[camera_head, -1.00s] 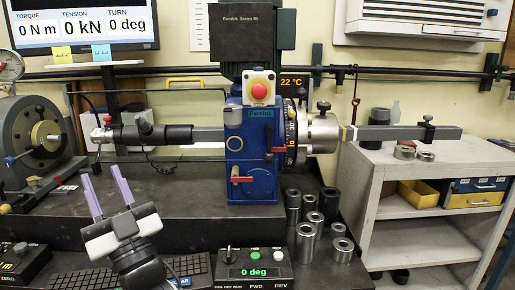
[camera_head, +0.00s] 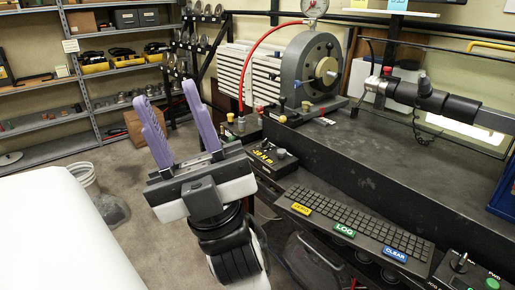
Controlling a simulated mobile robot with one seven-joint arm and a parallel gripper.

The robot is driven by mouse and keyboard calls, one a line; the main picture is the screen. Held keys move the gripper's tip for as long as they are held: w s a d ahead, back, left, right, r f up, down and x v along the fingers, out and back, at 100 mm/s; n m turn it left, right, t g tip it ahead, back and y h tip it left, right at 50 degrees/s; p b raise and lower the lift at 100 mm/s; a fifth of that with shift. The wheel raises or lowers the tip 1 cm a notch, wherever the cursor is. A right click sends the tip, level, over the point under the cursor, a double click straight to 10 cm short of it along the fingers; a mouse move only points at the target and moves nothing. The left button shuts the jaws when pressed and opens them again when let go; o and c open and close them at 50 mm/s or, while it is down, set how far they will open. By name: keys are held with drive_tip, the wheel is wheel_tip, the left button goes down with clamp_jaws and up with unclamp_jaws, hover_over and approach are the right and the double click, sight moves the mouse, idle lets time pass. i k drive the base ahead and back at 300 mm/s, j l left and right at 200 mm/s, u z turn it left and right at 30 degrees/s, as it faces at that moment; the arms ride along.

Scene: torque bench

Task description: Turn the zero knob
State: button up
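My gripper (camera_head: 168,95) is open and empty, with its two purple fingers apart and pointing up and away over the floor. A small black box with a yellow readout (camera_head: 262,158) stands to the right of my gripper, at the left end of the bench. Small dark controls (camera_head: 280,153) sit on its top. I cannot read any label there now, so I cannot tell for certain which is the zero knob. My gripper is apart from the box and touches nothing.
A keyboard with yellow, green and blue keys (camera_head: 360,225) lies along the bench front. A grey round machine with a dial gauge (camera_head: 310,65) stands behind the box. A white surface (camera_head: 60,235) and a bucket (camera_head: 105,205) are at left. Open floor (camera_head: 120,165) lies beyond my gripper.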

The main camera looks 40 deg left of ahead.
sight(281, 152)
drive_tip(key=u, duration=1.15)
